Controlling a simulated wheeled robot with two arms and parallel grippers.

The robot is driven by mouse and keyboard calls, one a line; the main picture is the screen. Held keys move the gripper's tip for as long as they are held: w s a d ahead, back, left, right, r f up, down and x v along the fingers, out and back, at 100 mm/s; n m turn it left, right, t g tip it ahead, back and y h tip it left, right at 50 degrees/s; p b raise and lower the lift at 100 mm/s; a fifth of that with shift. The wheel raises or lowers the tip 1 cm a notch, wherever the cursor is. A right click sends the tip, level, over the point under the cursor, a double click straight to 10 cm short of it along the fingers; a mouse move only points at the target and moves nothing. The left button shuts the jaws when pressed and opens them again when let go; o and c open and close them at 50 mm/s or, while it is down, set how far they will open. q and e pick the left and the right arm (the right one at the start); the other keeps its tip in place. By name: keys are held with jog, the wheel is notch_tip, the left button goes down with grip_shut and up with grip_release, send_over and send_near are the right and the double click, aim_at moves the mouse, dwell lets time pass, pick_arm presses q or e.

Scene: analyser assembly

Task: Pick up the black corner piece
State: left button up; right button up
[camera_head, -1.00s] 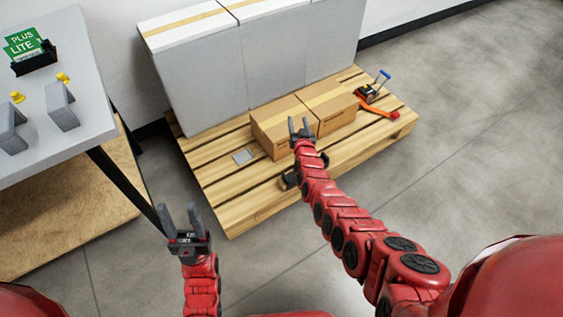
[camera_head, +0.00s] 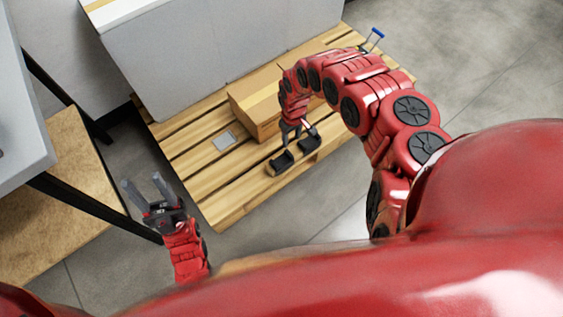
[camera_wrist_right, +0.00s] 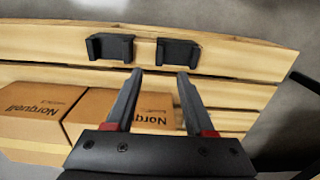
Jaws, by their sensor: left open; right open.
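Two black corner pieces lie on the wooden pallet near its front edge. In the head view one corner piece (camera_head: 281,163) is at the left and the other corner piece (camera_head: 309,144) is at the right. The right wrist view shows both, a left one (camera_wrist_right: 110,48) and a right one (camera_wrist_right: 178,54). My right gripper (camera_head: 291,138) points down near them, open and empty. In the right wrist view its fingertips (camera_wrist_right: 160,74) are apart from both pieces, nearest the right-hand one. My left gripper (camera_head: 144,186) is open and empty, away from the pallet.
Cardboard boxes (camera_head: 257,103) sit on the pallet (camera_head: 198,168) behind the pieces, and large grey boxes (camera_head: 200,60) stand at its back. A flat grey square (camera_head: 225,141) lies on the slats. A table (camera_head: 20,120) is at the left.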

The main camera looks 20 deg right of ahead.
notch_tip(320, 180, down, 7)
jog(key=shift+f+b, duration=0.1)
jog(key=shift+b, duration=0.95)
jog(key=f+b, duration=0.3)
jog(key=f, duration=0.2)
jog(key=shift+w, duration=0.2)
grip_shut()
